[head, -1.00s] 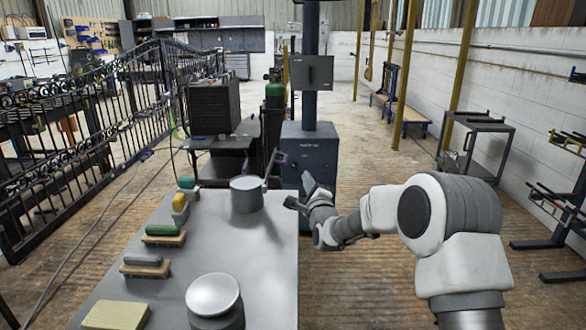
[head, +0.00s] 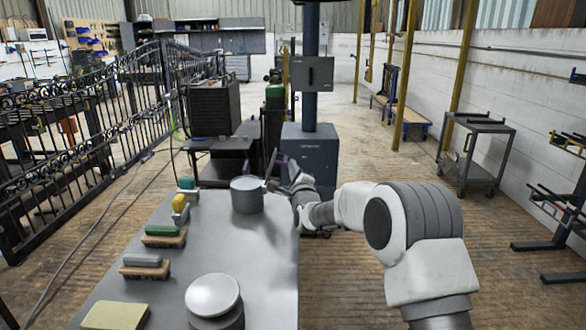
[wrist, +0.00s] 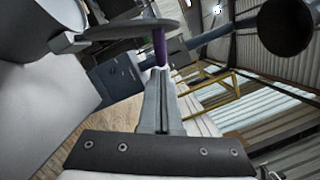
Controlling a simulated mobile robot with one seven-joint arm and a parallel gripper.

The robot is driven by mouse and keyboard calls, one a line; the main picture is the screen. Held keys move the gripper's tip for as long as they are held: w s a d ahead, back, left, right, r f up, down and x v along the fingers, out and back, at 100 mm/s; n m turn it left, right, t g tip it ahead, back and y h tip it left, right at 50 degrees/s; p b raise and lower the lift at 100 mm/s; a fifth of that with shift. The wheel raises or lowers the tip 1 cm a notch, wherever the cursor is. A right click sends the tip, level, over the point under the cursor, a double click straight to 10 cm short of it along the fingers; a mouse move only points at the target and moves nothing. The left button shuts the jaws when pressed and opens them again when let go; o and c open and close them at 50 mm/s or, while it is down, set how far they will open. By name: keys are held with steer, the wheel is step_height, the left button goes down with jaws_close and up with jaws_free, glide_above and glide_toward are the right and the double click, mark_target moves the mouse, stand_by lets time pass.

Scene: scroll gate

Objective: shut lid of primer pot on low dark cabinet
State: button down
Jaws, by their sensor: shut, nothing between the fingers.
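A grey cylindrical pot (head: 246,197) stands at the far right of the grey work top (head: 215,245). Its lid (head: 271,165) stands up at the pot's right side, seen nearly edge-on. In the wrist view the lid shows as a dark disc (wrist: 128,29) with a purple knob (wrist: 158,46). My gripper (head: 291,170) is shut and empty, just right of the lid. In the wrist view its fingertips (wrist: 161,72) are close to the knob; I cannot tell whether they touch. The pot's label is not readable.
A second round pot with a pale top (head: 213,296) stands at the near edge. Brushes (head: 163,236), a yellow-green block (head: 115,316) and small coloured items line the left side. A blue-grey cabinet with a post (head: 309,155) stands beyond. The work top's middle is clear.

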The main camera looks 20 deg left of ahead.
steer(key=shift+r, duration=0.1)
steer(key=shift+a+r+n, duration=0.2)
steer(key=shift+n, duration=0.2)
